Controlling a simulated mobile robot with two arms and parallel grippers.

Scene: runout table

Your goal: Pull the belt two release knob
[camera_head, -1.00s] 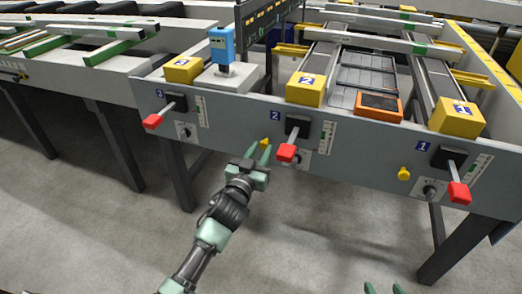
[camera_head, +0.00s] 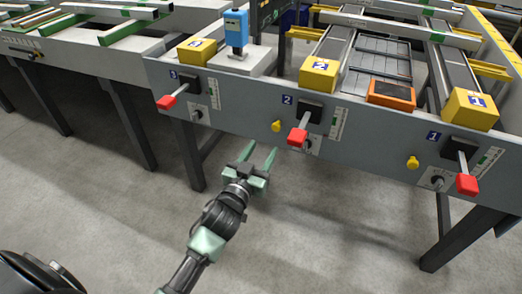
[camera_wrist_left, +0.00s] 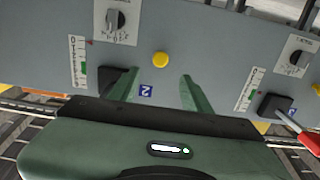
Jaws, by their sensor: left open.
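The belt two release knob (camera_head: 276,126) is a small yellow knob on the grey front panel, left of the belt two lever (camera_head: 298,136) with its red grip and below the blue "2" label (camera_head: 287,100). The knob also shows in the left wrist view (camera_wrist_left: 160,59), which sees the panel upside down. My left gripper (camera_head: 259,154) is open and empty, below and slightly left of the knob in the head view, apart from it. In the left wrist view the knob appears beyond and between the two green fingertips (camera_wrist_left: 158,75). My right gripper is out of view.
A second yellow knob (camera_head: 412,162) sits near the belt one lever (camera_head: 467,183). The belt three lever (camera_head: 166,102) stands out at the left. A rotary dial (camera_head: 309,144) lies close behind the belt two grip. The floor before the panel is clear.

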